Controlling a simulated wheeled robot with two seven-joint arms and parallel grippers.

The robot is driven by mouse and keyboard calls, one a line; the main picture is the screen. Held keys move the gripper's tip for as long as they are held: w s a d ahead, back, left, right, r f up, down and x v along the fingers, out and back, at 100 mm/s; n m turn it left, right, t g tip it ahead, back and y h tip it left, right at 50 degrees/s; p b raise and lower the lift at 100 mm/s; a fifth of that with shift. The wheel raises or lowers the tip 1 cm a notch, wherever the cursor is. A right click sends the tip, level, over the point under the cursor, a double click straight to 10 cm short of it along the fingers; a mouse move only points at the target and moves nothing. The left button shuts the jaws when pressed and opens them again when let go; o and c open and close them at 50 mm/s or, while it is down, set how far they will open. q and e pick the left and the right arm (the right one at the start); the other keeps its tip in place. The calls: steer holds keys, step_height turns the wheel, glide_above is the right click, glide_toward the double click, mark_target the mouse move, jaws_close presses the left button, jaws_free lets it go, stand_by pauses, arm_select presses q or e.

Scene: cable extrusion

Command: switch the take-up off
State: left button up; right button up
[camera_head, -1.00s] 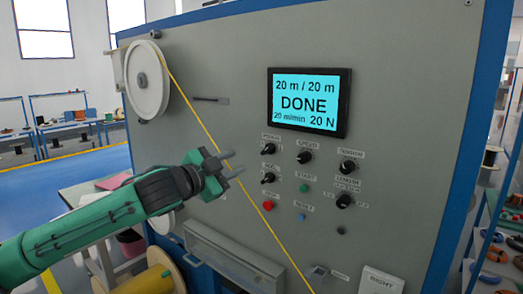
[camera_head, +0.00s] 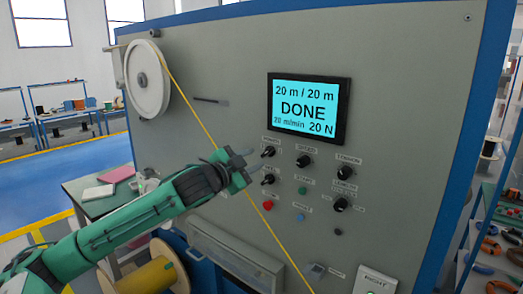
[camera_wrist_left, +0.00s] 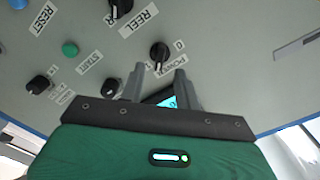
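The grey machine panel (camera_head: 400,110) carries a display (camera_head: 308,106) reading 20 m / 20 m, DONE. My left gripper (camera_head: 247,158) is open and empty, just left of these knobs. In the left wrist view its fingertips (camera_wrist_left: 161,74) appear on either side of the POWER label, apparently short of the panel. My right gripper is not in view.
A red button (camera_head: 267,205), a green button (camera_head: 302,189) and a blue button (camera_head: 300,217) sit near the knobs. A yellow cable (camera_head: 190,95) runs from the white wheel (camera_head: 147,80) diagonally down across the panel, close to my left gripper.

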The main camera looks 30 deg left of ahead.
mark_target(265, 154)
arm_select(q)
steer(key=w, duration=0.1)
steer(key=w+p, duration=0.1)
steer(key=w, duration=0.1)
steer(key=shift+w+d+r, duration=0.15)
steer(key=shift+w, duration=0.1)
steer(key=shift+w+d+p, duration=0.1)
steer(key=shift+w+p, duration=0.25)
steer(key=shift+w, duration=0.25)
steer(key=shift+c, duration=0.4)
jaws_close()
